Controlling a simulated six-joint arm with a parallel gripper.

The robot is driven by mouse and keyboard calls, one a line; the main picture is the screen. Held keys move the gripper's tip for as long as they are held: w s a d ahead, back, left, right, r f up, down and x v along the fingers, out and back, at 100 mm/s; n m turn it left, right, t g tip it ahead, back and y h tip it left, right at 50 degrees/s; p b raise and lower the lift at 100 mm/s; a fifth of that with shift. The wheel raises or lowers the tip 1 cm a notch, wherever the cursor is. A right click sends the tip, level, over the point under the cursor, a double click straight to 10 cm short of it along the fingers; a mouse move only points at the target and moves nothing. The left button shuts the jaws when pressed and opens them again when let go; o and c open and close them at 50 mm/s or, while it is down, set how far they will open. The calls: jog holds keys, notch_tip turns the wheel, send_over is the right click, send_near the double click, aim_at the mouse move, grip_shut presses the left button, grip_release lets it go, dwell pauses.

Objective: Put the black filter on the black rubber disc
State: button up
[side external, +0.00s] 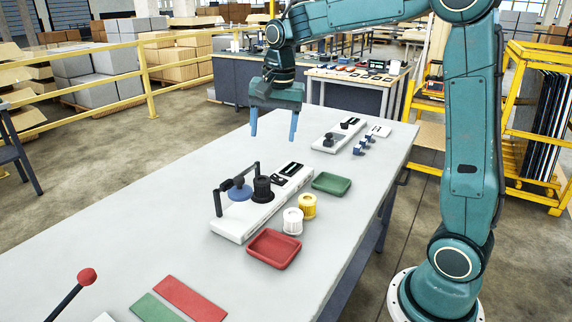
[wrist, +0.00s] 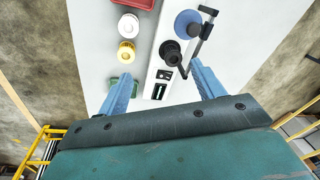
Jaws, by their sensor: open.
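The black filter (side external: 262,188) is a dark ribbed cylinder standing upright on the long white device (side external: 228,229). In the wrist view, the black filter (wrist: 169,49) is beside a blue disc (wrist: 187,23). A dark round base shows at the filter's foot; I cannot tell whether it is the black rubber disc. The blue disc (side external: 239,195) has a dark knob above it, under a black bar frame (side external: 217,203). My gripper (side external: 273,136) is open and empty, high above the table beyond the device. In the wrist view, my gripper's fingers (wrist: 160,72) spread wide around the device's far end.
A white filter (side external: 292,221) and a yellow filter (side external: 307,207) stand right of the device. A red tray (side external: 273,262) and a green tray (side external: 331,183) lie nearby. Another white device (side external: 324,144) is farther back. Red and green mats lie in front; the table's left side is clear.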

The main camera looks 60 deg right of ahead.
jog(key=s+a+n+t, duration=0.1)
jog(key=s+a+n, duration=0.1)
jog(key=s+n, duration=0.2)
jog(key=s+a+n+t, duration=0.1)
jog(key=s+a+n, duration=0.2)
jog(key=s, duration=0.8)
jog(key=s+a+n+t, duration=0.1)
jog(key=s+a+n, duration=0.2)
jog(key=s+n, duration=0.2)
jog(key=shift+s+f+n+t, duration=0.15)
jog(key=shift+s+n+t, duration=0.2)
jog(key=shift+s, duration=1.35)
jog(key=shift+c, duration=0.2)
